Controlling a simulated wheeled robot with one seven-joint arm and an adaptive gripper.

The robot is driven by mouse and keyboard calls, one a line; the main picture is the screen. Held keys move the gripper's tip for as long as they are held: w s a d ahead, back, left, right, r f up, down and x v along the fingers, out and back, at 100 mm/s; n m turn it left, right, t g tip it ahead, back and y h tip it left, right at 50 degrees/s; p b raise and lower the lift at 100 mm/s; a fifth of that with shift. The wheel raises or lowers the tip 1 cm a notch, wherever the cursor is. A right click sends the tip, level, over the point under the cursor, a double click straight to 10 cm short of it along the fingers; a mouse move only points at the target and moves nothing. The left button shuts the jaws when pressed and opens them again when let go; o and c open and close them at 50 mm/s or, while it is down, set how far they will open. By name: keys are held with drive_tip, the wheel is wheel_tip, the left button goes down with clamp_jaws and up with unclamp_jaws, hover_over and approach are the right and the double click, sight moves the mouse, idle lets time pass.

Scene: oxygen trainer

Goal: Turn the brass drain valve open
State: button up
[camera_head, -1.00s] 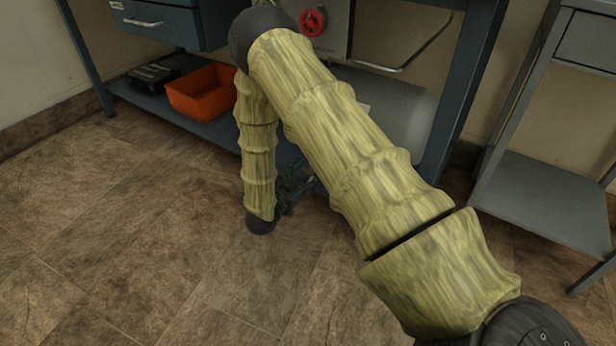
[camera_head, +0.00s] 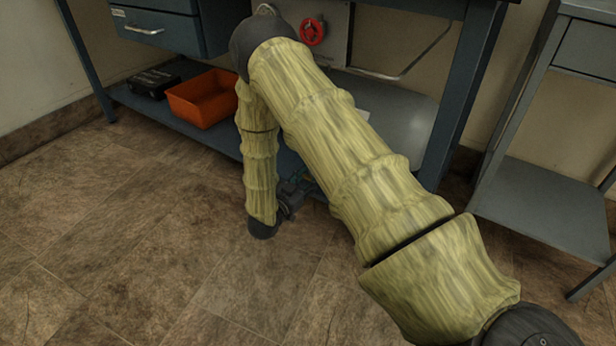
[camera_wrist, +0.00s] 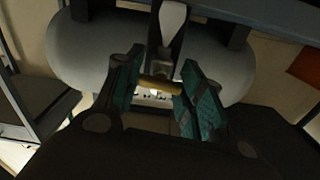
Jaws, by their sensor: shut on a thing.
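In the wrist view, the brass drain valve (camera_wrist: 160,84) shows as a short yellow bar between the teal pads of my gripper (camera_wrist: 161,76). The pads are shut on its two ends. The grey tank (camera_wrist: 80,50) lies just behind. In the head view, my gripper (camera_head: 297,190) is a small dark shape low by the bench's lower shelf, partly hidden by my arm. The valve is hidden there, and the tank (camera_head: 395,115) shows to the right of my arm. How far the valve is turned I cannot tell.
An orange bin (camera_head: 203,98) and a black case (camera_head: 152,82) stand on the lower shelf at left. A red handwheel (camera_head: 312,32) is on a panel above. A grey side table (camera_head: 545,205) stands at right. The floor in front is clear.

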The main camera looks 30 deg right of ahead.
drive_tip(key=shift+r+n+p, duration=0.15)
drive_tip(key=shift+n+p, duration=0.45)
drive_tip(key=shift+p, duration=0.9)
drive_tip(key=shift+f, duration=0.2)
drive_tip(key=o, duration=1)
drive_tip(key=shift+o, duration=0.2)
drive_tip(key=v, duration=1.2)
drive_tip(key=shift+s+p, duration=0.1)
drive_tip(key=shift+p, duration=0.2)
